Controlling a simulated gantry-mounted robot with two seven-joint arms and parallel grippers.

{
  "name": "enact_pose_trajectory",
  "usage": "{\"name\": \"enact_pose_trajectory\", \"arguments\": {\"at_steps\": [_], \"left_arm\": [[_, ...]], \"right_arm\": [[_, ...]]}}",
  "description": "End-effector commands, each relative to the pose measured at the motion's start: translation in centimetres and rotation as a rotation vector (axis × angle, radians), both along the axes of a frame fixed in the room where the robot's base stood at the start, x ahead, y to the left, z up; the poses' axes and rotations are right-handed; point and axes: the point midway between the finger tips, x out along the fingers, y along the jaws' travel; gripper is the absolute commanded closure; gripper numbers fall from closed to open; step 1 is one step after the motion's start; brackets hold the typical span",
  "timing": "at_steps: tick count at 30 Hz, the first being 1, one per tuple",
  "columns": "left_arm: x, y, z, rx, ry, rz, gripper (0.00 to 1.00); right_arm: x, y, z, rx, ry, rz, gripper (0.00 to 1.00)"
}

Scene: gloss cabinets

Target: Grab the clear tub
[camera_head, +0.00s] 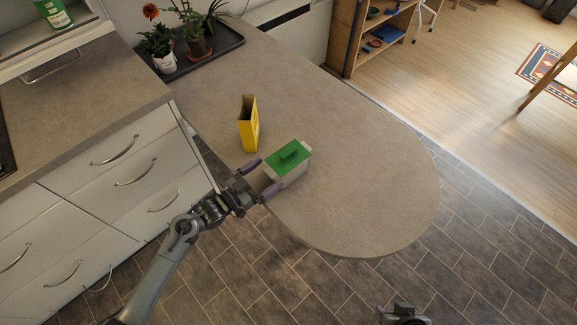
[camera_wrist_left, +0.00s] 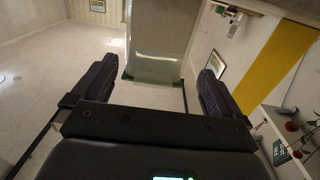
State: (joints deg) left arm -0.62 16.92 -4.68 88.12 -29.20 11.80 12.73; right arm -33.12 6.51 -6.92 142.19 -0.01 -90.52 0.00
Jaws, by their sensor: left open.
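In the left wrist view the tub (camera_wrist_left: 157,45) shows between the two fingers, with a gap on each side. At the bottom of the head view a dark part of my right arm shows, cut off by the frame.
A yellow open-topped box (camera_head: 250,128) stands on the grey counter (camera_head: 350,170) just behind the tub. Potted plants sit on a dark tray (camera_head: 222,45) at the back. The counter to the tub's right is clear. White drawers (camera_head: 125,170) lie left of my arm.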

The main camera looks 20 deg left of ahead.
Motion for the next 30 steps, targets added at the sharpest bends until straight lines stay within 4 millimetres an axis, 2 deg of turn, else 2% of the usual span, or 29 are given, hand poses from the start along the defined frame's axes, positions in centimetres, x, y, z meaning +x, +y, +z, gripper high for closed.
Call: {"name": "enact_pose_trajectory", "arguments": {"at_steps": [5, 15, 24, 25, 30], "left_arm": [[0.8, -0.7, 0.0, -0.001, -0.001, 0.001, 0.00], [3.8, -3.2, -0.2, 0.000, 0.000, 0.001, 0.00], [4.1, -3.5, -0.3, 0.001, 0.001, 0.000, 0.00], [4.1, -3.5, -0.3, 0.001, 0.001, 0.000, 0.02], [4.1, -3.5, -0.3, 0.001, 0.001, 0.000, 0.28]], "right_arm": [[-0.1, -0.2, 0.1, -0.007, 0.003, 0.004, 0.57], [-0.2, -0.3, 0.3, -0.013, 0.004, 0.007, 0.57], [-0.2, -0.2, 0.3, -0.008, 0.005, 0.004, 0.57], [-0.2, -0.2, 0.3, -0.007, 0.005, 0.003, 0.57], [-0.1, -0.1, 0.3, -0.003, 0.005, 0.001, 0.57]]}}
